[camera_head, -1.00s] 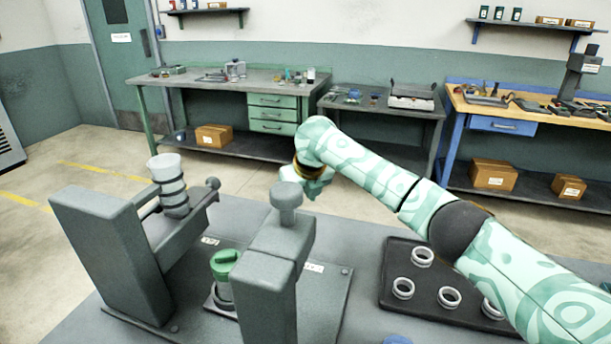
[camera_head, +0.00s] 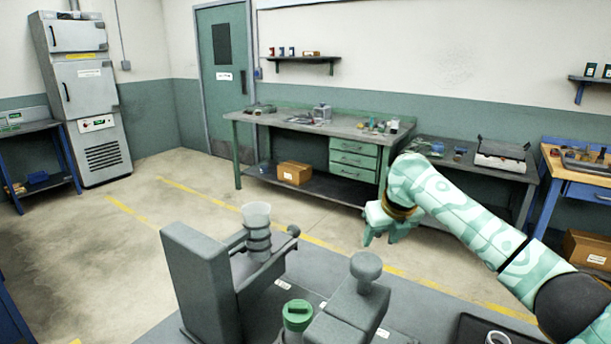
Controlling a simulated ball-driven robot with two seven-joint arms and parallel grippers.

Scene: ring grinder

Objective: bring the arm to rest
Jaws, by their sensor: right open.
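My right arm reaches in from the right edge of the head view, over the right side of the machine table. Its gripper (camera_head: 389,226) hangs at the arm's end, behind and above the grinder's knobbed post (camera_head: 362,290). The fingers are apart with nothing seen between them. The grinder's left block (camera_head: 203,275) stands to the left, with a pale cup and a stack of dark rings (camera_head: 257,238) beside it. A green-capped part (camera_head: 297,314) sits between the block and the post. My left gripper is out of view.
A dark tray (camera_head: 467,331) with a pale ring (camera_head: 497,338) shows at the bottom right, mostly cut off. A workbench with green drawers (camera_head: 354,158) stands behind, with a cardboard box (camera_head: 295,172) on its lower shelf. Open floor (camera_head: 130,225) lies to the left.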

